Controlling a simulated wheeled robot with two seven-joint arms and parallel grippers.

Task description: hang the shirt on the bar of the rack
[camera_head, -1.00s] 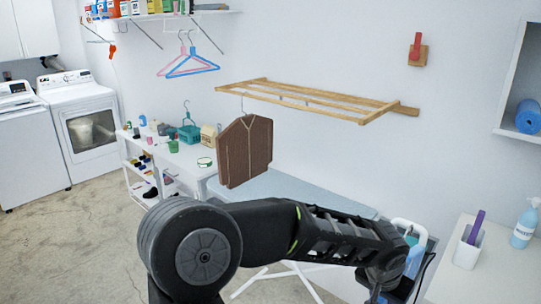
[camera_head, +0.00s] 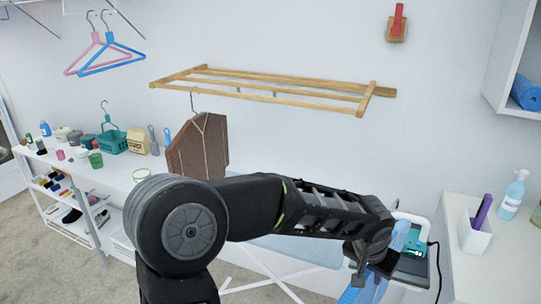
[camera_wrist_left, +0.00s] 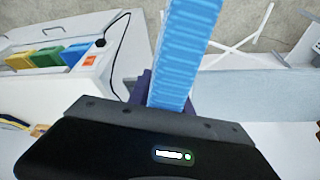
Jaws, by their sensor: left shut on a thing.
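The brown shirt (camera_head: 200,147) hangs on a hanger below the wooden rack (camera_head: 270,87). Its hook (camera_head: 192,100) meets the rack's front bar near the left end. In the head view my left arm reaches across to the right, well to the right of the shirt. My left gripper (camera_head: 360,275) is low there, partly hidden by its own wrist. In the left wrist view the gripper (camera_wrist_left: 165,110) is shut on a blue ribbed thing (camera_wrist_left: 187,50). The gripper is apart from the shirt. My right gripper is not in view.
Pink (camera_head: 97,47) and blue (camera_head: 112,58) hangers hang at the upper left. A white table (camera_head: 115,178) with a teal basket (camera_head: 112,142) stands at the left. A counter (camera_head: 470,265) with a white cup (camera_head: 475,235) and spray bottle (camera_head: 513,195) is at the right.

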